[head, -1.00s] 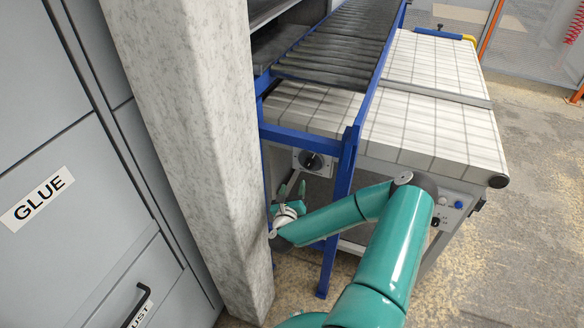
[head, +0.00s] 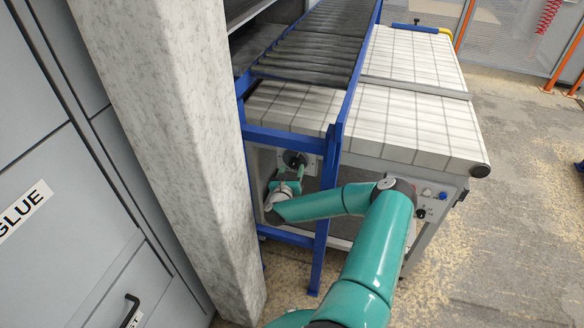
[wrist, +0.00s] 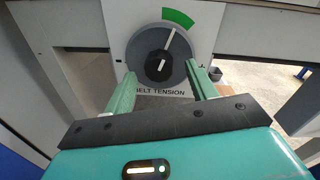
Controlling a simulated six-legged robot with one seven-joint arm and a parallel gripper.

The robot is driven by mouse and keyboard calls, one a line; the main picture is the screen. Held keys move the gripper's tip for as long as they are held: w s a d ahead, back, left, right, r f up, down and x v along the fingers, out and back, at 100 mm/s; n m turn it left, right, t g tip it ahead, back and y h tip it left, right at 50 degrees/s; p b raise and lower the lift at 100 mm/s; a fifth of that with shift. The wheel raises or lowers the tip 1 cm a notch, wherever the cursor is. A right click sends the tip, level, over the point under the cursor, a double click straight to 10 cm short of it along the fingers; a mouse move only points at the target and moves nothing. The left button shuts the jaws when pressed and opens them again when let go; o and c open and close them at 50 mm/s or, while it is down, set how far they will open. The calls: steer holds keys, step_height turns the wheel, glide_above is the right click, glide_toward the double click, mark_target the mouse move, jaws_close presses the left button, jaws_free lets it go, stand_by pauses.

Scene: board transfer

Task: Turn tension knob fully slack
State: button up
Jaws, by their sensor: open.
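The tension knob (wrist: 158,67) is a black knob on a round grey dial on a white plate lettered "BELT TENSION". A white pointer line runs from it up and slightly right, toward a green arc (wrist: 179,17) at the dial's upper right. In the head view the knob (head: 294,159) sits under the conveyor's near end, behind the blue frame. My gripper (wrist: 158,84) is open, its two green fingers on either side of the dial's lower part. The knob lies between and beyond the fingertips; I cannot tell whether they touch it. My gripper (head: 288,178) also shows just below the knob in the head view.
A blue frame leg (head: 325,215) stands close right of my gripper. A pale pillar (head: 170,150) stands at left, beside grey cabinets (head: 35,170). The white belt (head: 420,125) lies above. A control panel (head: 434,200) is at right. Open floor extends at far right.

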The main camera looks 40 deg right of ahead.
steer(key=shift+x, duration=1.05)
steer(key=shift+c, duration=0.5)
steer(key=c, duration=0.9)
